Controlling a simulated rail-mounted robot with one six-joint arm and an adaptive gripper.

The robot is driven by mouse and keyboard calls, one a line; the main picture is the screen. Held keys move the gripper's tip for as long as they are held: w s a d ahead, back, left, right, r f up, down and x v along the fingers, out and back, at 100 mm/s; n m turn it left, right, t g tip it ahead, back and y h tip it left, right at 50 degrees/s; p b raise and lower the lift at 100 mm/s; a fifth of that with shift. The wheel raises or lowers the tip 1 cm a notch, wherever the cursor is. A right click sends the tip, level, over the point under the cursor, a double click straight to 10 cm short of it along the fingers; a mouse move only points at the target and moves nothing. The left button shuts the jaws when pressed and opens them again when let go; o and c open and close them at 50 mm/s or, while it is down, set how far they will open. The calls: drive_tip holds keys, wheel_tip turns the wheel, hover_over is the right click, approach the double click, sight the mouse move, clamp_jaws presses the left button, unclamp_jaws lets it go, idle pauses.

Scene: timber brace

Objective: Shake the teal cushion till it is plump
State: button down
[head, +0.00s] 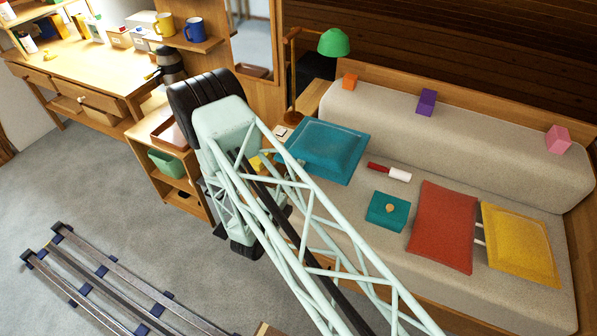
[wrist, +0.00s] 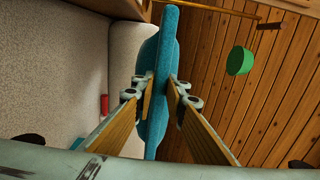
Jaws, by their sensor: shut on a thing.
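The teal cushion (head: 326,148) is up at the left end of the sofa in the head view, beyond my arm. In the wrist view the teal cushion (wrist: 161,75) shows edge-on, upright in the picture, between the two wood-faced fingers. My gripper (wrist: 163,98) is shut on it, pinching it from both faces. In the head view my arm hides the gripper. Whether the cushion touches the seat cannot be told.
The grey sofa (head: 375,115) carries a red cushion (head: 443,226), a yellow cushion (head: 520,244), a teal box (head: 388,210) and a red-and-white roller (head: 389,172). Small blocks sit on the backrest. A green lamp (head: 334,42) stands close behind the teal cushion.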

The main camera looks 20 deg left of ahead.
drive_tip(key=shift+r, duration=0.3)
drive_tip(key=shift+r, duration=3.55)
wheel_tip(320, 180, down, 7)
idle(0.6)
drive_tip(key=shift+f, duration=0.15)
idle(0.3)
